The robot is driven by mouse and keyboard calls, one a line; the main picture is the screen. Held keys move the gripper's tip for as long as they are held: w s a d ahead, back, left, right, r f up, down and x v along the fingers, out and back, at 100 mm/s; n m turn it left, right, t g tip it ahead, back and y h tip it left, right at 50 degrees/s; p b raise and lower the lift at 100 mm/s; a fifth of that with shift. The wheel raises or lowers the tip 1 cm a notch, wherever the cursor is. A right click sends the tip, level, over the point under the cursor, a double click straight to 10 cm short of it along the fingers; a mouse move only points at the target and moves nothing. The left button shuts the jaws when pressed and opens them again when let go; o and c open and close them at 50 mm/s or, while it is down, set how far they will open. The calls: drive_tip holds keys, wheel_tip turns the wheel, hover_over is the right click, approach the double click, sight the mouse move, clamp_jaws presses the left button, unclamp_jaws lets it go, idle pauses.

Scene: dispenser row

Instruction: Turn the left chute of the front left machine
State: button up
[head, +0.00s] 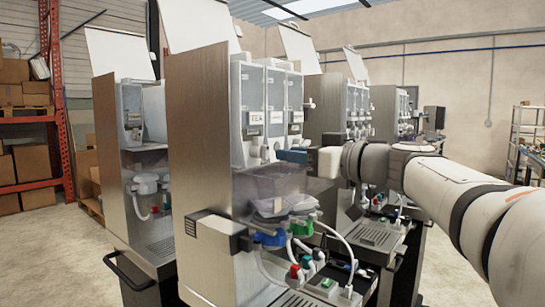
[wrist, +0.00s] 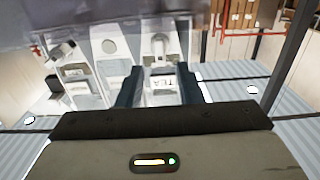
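The left chute (head: 253,152) sits below that label, small and pale. In the wrist view, which shows the machine upside down, the left chute (wrist: 158,46) lies just beyond the fingertips, roughly in line with the space between them. My gripper (wrist: 159,74) is open and empty, its two dark blue fingers apart. In the head view my gripper (head: 290,156) is at the machine's right front, at chute height.
Another machine (head: 135,150) stands to the left, and more machines (head: 345,110) stand behind to the right. An orange shelf rack (head: 60,100) with boxes is at the far left.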

sight(268, 151)
drive_tip(key=p+x, duration=0.1)
drive_tip(key=x, duration=0.4)
drive_tip(key=shift+w+a, duration=0.15)
drive_tip(key=shift+w, duration=0.05)
